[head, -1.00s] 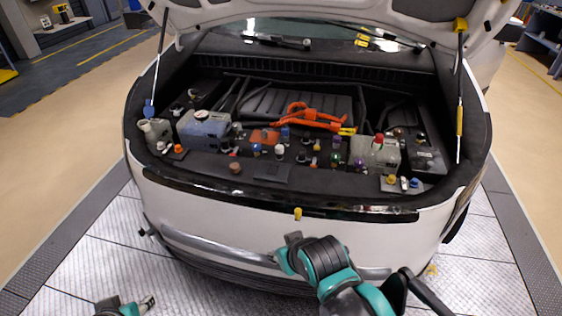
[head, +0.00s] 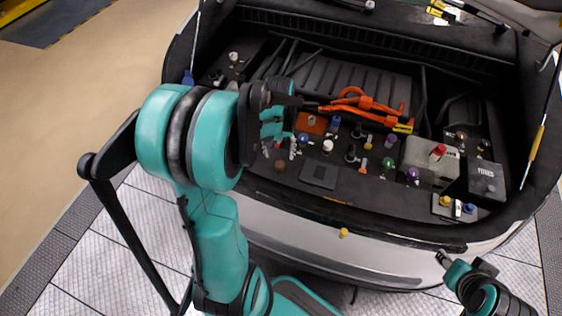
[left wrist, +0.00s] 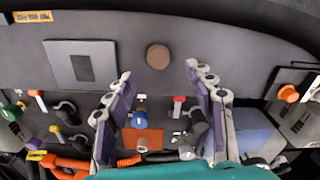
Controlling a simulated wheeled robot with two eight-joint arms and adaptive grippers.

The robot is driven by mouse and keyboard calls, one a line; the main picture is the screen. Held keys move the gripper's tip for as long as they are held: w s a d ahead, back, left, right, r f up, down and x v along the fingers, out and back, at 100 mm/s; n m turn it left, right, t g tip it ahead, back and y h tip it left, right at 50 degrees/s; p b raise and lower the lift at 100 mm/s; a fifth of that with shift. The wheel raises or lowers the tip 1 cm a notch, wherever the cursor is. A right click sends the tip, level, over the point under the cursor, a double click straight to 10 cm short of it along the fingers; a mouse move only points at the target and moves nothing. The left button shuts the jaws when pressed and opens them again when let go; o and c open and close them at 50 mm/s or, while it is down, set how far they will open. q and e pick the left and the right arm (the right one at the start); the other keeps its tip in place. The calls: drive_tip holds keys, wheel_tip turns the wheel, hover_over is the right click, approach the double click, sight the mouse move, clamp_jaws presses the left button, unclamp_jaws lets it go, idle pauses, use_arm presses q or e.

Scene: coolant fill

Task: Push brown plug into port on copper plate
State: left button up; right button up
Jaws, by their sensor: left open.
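The brown plug (head: 280,166) stands on the dark front ledge of the engine bay. In the left wrist view its round brown cap (left wrist: 158,56) shows from above, just beyond the gap between my fingertips. My left gripper (head: 292,122) reaches over the bay behind the plug; its two fingers (left wrist: 158,72) are spread, with nothing between them. The copper plate (head: 312,123) lies deeper in the bay, right of my left gripper. It also shows in the left wrist view (left wrist: 153,134), with a fitting on it. My right gripper (head: 443,259) is at the lower right, by the front bumper.
Several coloured caps stand close around the plate, including a blue one (head: 335,122) and a white one (head: 328,146). Orange cables (head: 362,103) run behind it. A grey reservoir (head: 430,163) with a red cap stands to the right. The ledge around a flat dark panel (head: 319,174) is fairly clear.

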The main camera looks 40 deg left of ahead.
sight(280, 164)
use_arm(q)
drive_tip(key=f, duration=0.1)
drive_tip(key=f+b, duration=0.1)
drive_tip(key=shift+s+d+f, duration=0.15)
drive_tip(key=shift+d+f, duration=0.05)
drive_tip(key=shift+f, duration=0.2)
wheel_tip(280, 164, down, 4)
drive_tip(key=shift+f+b, duration=0.2)
drive_tip(key=shift+b, duration=0.85)
drive_tip(key=c, duration=0.9)
